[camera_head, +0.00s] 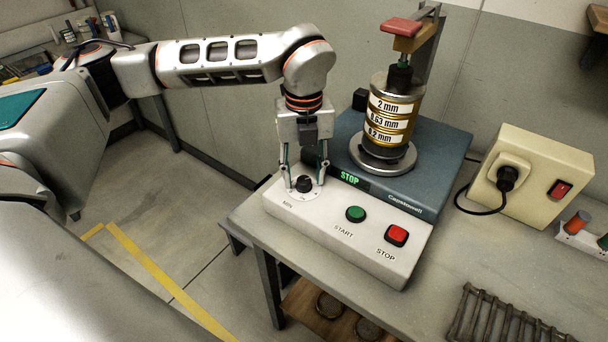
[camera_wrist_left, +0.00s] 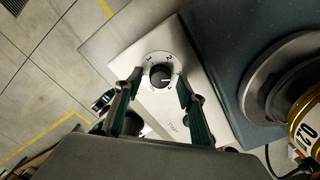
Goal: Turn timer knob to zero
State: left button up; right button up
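The black timer knob (camera_head: 304,184) sits on a white dial at the left end of the sieve shaker's white front panel, above the label "MIN". The display (camera_head: 350,178) reads "STOP" in green. My left gripper (camera_head: 304,188) points down at the knob, open, with one finger on each side of it. In the left wrist view the knob (camera_wrist_left: 160,75) shows just beyond and between the two fingertips (camera_wrist_left: 158,82), with gaps on both sides. Numbers surround the dial, but the exact setting is too small to tell. My right gripper is not in view.
The green START button (camera_head: 355,214) and red STOP button (camera_head: 396,235) are on the same panel. The sieve stack (camera_head: 392,125) stands clamped on the blue-grey base behind. A beige socket box (camera_head: 535,175) with a black plug is at right. A metal rack (camera_head: 505,318) lies at front right.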

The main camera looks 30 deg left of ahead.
aim_at(304, 180)
pick_arm(q)
notch_tip(304, 180, up, 11)
dwell(0.4)
dwell(0.4)
